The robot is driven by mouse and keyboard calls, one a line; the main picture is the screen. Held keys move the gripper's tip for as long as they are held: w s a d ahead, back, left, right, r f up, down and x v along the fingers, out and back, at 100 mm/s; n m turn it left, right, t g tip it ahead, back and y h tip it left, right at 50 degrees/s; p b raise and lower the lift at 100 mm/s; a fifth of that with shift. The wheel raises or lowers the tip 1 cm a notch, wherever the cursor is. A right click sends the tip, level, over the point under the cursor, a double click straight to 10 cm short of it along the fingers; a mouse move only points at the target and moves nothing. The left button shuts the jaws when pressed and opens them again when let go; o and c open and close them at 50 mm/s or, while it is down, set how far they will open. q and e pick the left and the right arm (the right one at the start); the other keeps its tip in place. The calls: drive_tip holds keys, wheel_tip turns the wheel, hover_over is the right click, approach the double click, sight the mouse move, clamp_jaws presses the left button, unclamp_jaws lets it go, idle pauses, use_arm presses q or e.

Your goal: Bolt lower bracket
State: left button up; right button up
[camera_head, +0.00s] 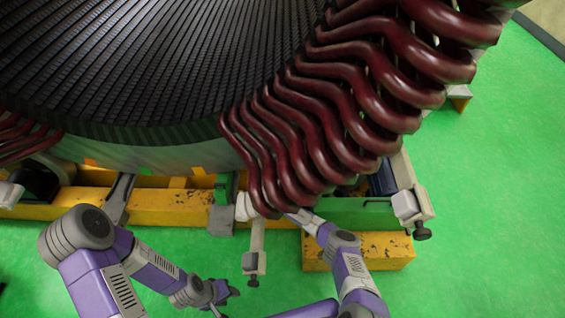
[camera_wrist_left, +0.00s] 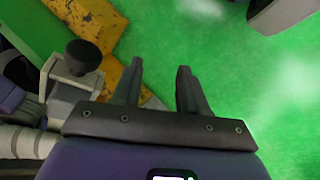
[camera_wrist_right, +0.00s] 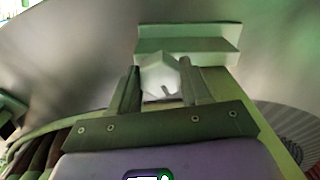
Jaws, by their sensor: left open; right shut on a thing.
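My right gripper (camera_wrist_right: 160,85) is shut on a pale hexagonal bolt head (camera_wrist_right: 162,76), seen between its fingers in the right wrist view. A pale, angled bracket (camera_wrist_right: 188,46) lies just beyond the bolt; I cannot tell whether the bolt is seated in it. In the head view the right arm reaches up under the dark red coils, which hide most of the bolt and bracket. My left gripper (camera_head: 224,291) is open and empty, low in front of the yellow base. Its spread fingers (camera_wrist_left: 158,82) show over green floor in the left wrist view.
Dark red coils (camera_head: 330,110) hang from the black stator (camera_head: 150,60) above a yellow base (camera_head: 165,207). Grey clamps with black knobs stick out at the front (camera_head: 253,262) and right (camera_head: 408,206). One black knob (camera_wrist_left: 83,57) is close beside the left gripper. Green floor lies open at right.

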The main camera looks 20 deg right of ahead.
drive_tip(key=m, duration=0.4)
drive_tip(key=shift+m, duration=0.4)
idle(0.4)
drive_tip(key=o, duration=1.1)
drive_tip(key=shift+c, duration=0.2)
drive_tip(key=shift+s, duration=0.1)
drive_tip(key=p+v, duration=0.3)
drive_tip(key=v, duration=0.4)
drive_tip(key=shift+s, duration=0.2)
drive_tip(key=shift+a, duration=0.15)
